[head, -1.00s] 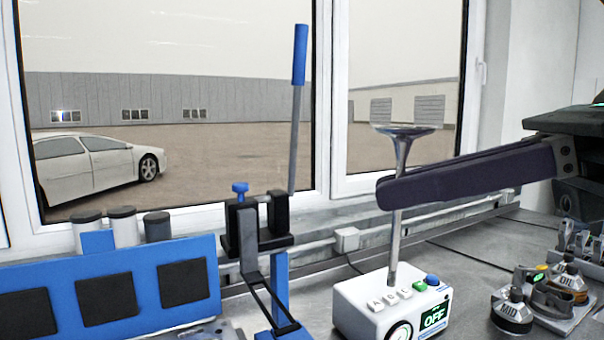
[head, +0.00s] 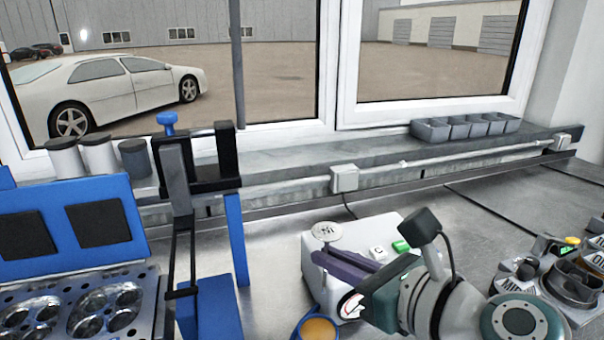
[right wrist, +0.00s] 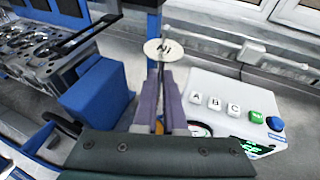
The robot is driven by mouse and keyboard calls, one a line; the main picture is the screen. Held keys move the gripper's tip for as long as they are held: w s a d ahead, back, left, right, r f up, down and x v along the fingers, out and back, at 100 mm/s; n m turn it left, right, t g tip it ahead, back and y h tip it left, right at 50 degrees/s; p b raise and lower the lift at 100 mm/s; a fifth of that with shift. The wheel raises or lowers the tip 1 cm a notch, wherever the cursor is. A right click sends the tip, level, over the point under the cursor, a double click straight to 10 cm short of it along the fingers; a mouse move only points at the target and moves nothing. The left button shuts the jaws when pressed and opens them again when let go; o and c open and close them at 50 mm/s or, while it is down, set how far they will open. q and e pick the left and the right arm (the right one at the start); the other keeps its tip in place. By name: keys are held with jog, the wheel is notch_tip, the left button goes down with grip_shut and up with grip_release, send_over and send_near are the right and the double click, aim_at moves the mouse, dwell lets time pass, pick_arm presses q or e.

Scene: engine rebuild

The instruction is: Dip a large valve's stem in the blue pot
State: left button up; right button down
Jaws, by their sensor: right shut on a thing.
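A large valve with a round, pale, marked head (head: 327,231) stands upright in my right gripper (head: 318,258). Its purple fingers are shut on the stem, just below the head. In the right wrist view the head (right wrist: 165,49) is up and the stem runs down between the fingers (right wrist: 160,95). The blue pot (head: 297,332), with amber liquid in it, shows at the bottom edge of the head view, below the valve. The stem's lower end is hidden, so I cannot tell whether it touches the liquid. My left gripper is not in view.
A white box with lettered buttons (head: 378,228) stands right behind the gripper. A blue stand with a black clamp (head: 212,160) and an engine head (head: 90,310) are at left. Grey bins (head: 465,127) sit on the sill.

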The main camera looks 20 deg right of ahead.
notch_tip(320, 180, down, 7)
jog(key=b, duration=0.6)
jog(key=shift+a, duration=0.4)
jog(key=shift+s, duration=0.1)
dwell(0.5)
jog(key=shift+f+b, duration=0.65)
jog(key=shift+f, duration=0.15)
jog(key=shift+f+b, duration=0.85)
jog(key=shift+f+b, duration=1.3)
jog(key=shift+f, duration=0.05)
jog(key=shift+r, duration=0.1)
dwell(0.7)
